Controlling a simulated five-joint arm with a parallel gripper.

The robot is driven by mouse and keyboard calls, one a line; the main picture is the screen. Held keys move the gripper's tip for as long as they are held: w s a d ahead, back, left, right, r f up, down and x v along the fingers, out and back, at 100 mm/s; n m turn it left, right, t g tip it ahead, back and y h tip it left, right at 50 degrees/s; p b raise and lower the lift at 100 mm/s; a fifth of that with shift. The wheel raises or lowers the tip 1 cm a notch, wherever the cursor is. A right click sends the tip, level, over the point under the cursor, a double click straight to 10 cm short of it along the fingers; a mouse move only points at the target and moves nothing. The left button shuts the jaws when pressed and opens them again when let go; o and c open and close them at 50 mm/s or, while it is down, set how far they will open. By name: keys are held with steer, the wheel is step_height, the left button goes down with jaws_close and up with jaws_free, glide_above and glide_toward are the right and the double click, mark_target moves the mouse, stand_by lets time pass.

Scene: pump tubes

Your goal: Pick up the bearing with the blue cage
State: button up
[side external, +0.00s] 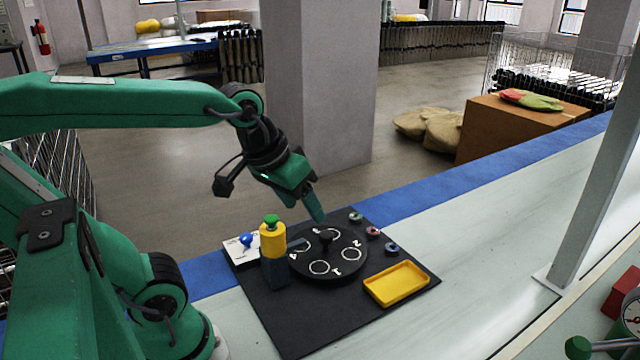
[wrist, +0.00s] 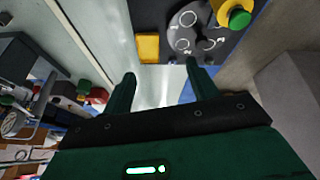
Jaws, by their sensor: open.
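The bearing with the blue cage (side external: 391,248) is a small ring lying flat on the black mat (side external: 290,325), right of the dark round plate and behind the yellow tray. It is the nearest of three bearings in a row. One with a red cage (side external: 373,232) lies in the middle and one with a green cage (side external: 355,216) at the far end. My gripper (side external: 318,216) is above the mat's far side, up and left of the blue-caged bearing. In the wrist view my gripper (wrist: 161,71) has its two fingers spread and empty. I cannot make out the bearings there.
The dark plate (side external: 323,240) carries white numbered circles and a central knob. A yellow-and-dark post with a green top (side external: 273,240) stands at its left, beside a white card with a blue knob (side external: 246,240). The yellow tray (side external: 396,284) is empty.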

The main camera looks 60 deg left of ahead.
steer(key=w+n+g, duration=0.1)
steer(key=w+n, duration=0.5)
steer(key=w, duration=0.2)
steer(key=n+g, duration=0.4)
steer(key=n, duration=1.4)
glide_above(392, 246)
step_height(392, 246, down, 17)
steer(key=shift+s+d+f, duration=0.1)
steer(key=shift+f, duration=3.85)
steer(key=c, duration=1.1)
